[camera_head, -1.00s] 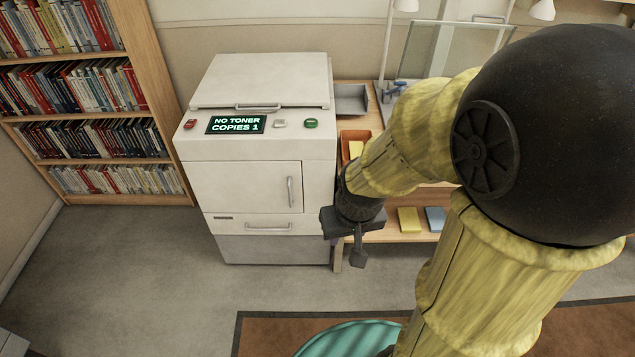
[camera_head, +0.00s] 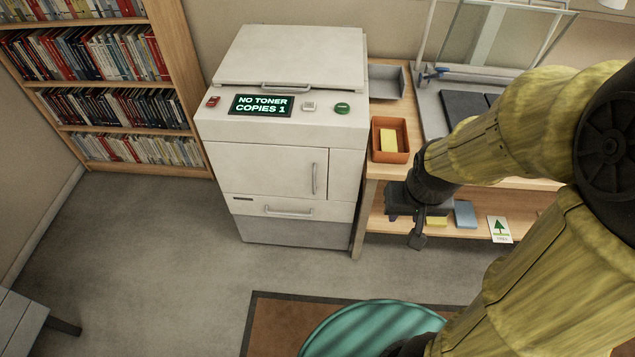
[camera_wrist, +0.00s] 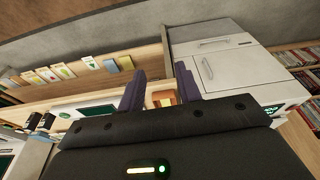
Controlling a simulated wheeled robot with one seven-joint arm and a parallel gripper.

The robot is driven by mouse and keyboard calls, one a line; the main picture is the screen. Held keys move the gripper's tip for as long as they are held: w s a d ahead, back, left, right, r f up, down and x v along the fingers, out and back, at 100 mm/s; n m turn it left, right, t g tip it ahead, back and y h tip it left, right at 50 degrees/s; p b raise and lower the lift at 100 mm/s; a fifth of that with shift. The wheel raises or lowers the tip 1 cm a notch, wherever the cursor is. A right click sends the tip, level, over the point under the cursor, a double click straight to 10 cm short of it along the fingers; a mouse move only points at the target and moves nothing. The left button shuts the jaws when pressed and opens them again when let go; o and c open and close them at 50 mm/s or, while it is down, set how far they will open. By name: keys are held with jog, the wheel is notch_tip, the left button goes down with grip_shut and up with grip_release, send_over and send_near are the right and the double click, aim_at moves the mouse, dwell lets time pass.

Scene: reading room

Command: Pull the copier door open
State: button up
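The white copier (camera_head: 225,135) stands against the wall with its display (camera_head: 262,105) reading "NO TONER COPIES 1". Its front door (camera_head: 262,170) is closed, with a vertical handle (camera_head: 314,178) near the right edge. Below is a drawer with a horizontal handle (camera_head: 288,211). My gripper (camera_head: 418,236) is to the right of the copier, apart from it, in front of the low shelf. In the wrist view, my gripper's two fingers (camera_wrist: 160,88) are spread with nothing held between them. The copier door (camera_wrist: 228,72) and its handle (camera_wrist: 207,68) appear there right of the fingers, upside down.
A wooden table (camera_head: 371,185) beside the copier holds an orange tray (camera_head: 376,150) and a grey tray (camera_head: 386,82). A bookcase (camera_head: 177,75) stands at left. A teal round seat (camera_head: 370,330) is in front on a rug. Floor before the copier is clear.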

jog(key=w+a+f+n+t+y+b, duration=0.2)
jog(key=w+f+b, duration=0.5)
jog(key=f+b, duration=0.5)
jog(key=w+a+f+n+t+y+b, duration=0.2)
jog(key=w+a+f+t+y+b, duration=0.2)
jog(key=f+b, duration=0.9)
jog(key=w+a+f+n+t+y+b, duration=0.2)
jog(key=w+f+t+b, duration=0.4)
jog(key=w+f+b, duration=0.5)
notch_tip(320, 180, down, 3)
jog(key=a+y+b, duration=0.1)
jog(key=a+b, duration=0.1)
jog(key=shift+a+r+t+y, duration=0.15)
jog(key=shift+a+t+y, duration=0.15)
jog(key=shift+a, duration=0.05)
jog(key=shift+w, duration=0.1)
jog(key=b+x, duration=0.3)
jog(key=x, duration=1.4)
jog(key=shift+w, duration=0.2)
